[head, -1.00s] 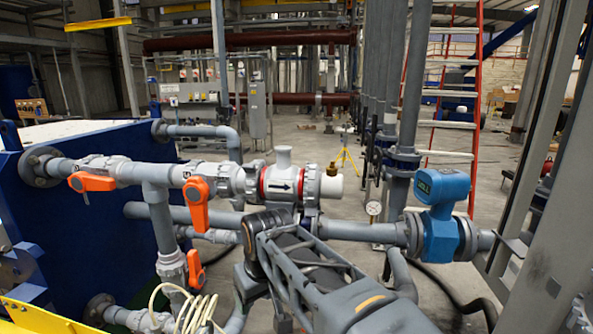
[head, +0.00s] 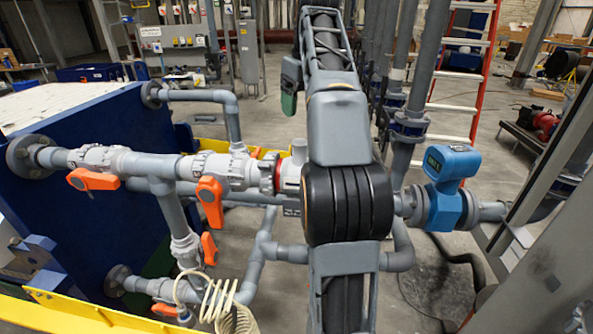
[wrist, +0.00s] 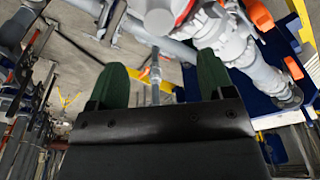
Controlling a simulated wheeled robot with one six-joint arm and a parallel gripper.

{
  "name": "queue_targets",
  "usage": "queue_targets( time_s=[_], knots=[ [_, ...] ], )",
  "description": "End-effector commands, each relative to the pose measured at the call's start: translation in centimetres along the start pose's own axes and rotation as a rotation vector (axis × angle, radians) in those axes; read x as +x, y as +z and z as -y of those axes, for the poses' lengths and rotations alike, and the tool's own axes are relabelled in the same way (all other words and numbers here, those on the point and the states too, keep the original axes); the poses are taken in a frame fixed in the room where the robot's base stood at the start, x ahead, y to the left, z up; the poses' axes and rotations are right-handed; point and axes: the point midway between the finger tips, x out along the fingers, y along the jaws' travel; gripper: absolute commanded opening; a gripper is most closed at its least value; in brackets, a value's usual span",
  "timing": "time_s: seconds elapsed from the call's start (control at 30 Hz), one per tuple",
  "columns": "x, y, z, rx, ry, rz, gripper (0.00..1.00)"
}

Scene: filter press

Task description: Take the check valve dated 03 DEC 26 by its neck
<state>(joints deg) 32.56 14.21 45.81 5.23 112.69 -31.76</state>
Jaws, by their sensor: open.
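The check valve (head: 290,177) is a pale grey body with red rings, set in the grey pipe run; a short neck (head: 299,150) stands up from it. My arm hides its right part in the head view, and no date can be read. In the wrist view, a pale grey rounded part beside a red ring, likely the valve (wrist: 160,18), is cut by the top edge. My gripper (wrist: 162,75) is open and empty, its two green fingers apart and short of that part. In the head view one green finger shows behind my arm, above and beyond the valve.
Orange-handled valves (head: 210,200) sit left of the check valve. A blue meter (head: 446,188) is on the pipe to the right. A coiled cream hose (head: 222,300) hangs in front. Vertical pipes (head: 425,70) and a red ladder (head: 470,80) stand behind.

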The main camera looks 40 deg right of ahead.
Motion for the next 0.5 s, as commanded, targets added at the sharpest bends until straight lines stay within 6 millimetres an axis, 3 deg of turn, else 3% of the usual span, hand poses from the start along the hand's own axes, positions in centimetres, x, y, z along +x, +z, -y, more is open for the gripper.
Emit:
queue_targets(
  time_s=[0.5],
  knots=[
    [6.9, 0.2, -0.3, 0.008, 0.0, 0.002, 0.75]
  ],
)
